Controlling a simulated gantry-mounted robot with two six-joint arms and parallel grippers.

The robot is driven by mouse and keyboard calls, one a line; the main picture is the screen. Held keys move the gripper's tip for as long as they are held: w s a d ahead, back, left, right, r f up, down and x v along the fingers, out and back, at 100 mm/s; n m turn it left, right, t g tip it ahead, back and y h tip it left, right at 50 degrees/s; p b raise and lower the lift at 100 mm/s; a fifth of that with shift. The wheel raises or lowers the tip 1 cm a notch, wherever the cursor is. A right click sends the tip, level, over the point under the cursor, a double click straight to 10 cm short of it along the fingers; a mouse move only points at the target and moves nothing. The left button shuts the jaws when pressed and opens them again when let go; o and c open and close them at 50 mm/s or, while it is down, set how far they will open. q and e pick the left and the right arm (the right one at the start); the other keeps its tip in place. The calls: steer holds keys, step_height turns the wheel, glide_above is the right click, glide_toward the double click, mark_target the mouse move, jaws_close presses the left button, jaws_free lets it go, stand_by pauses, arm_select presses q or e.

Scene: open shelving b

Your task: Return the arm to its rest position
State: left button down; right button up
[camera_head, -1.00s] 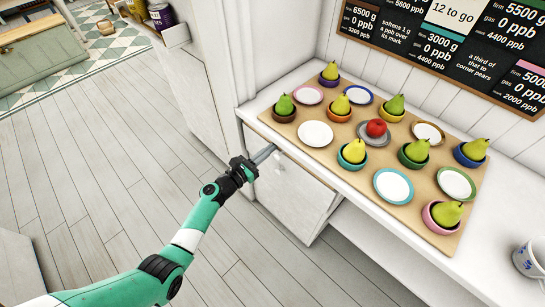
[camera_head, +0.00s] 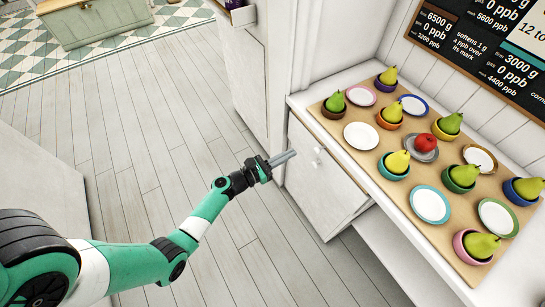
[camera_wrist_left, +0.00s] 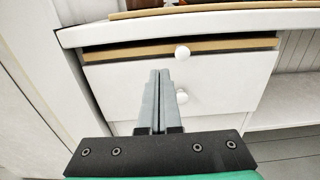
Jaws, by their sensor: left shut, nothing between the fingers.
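My left arm (camera_head: 205,215) is green and white and reaches in from the lower left of the head view. Its gripper (camera_head: 284,157) is shut and empty, in front of the white cabinet and apart from the things on the counter. In the left wrist view the gripper's two grey fingers (camera_wrist_left: 159,90) lie together, pointing towards the cabinet front, with nothing between them. My right gripper is not in view.
A white counter (camera_head: 303,99) carries a wooden board (camera_head: 436,232) with pears in coloured bowls, several plates and a red apple (camera_head: 426,142). A white drawer (camera_head: 315,155) with a round knob (camera_wrist_left: 182,53) is below. Open floor (camera_head: 140,160) lies to the left.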

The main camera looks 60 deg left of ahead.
arm_select(q)
steer(key=s+p, duration=0.1)
steer(key=s, duration=0.3)
steer(key=shift+s+d+r, duration=0.1)
steer(key=shift+s, duration=0.3)
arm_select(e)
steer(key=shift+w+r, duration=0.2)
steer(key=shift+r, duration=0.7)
arm_select(q)
steer(key=shift+w, duration=0.1)
steer(key=shift+r, duration=0.1)
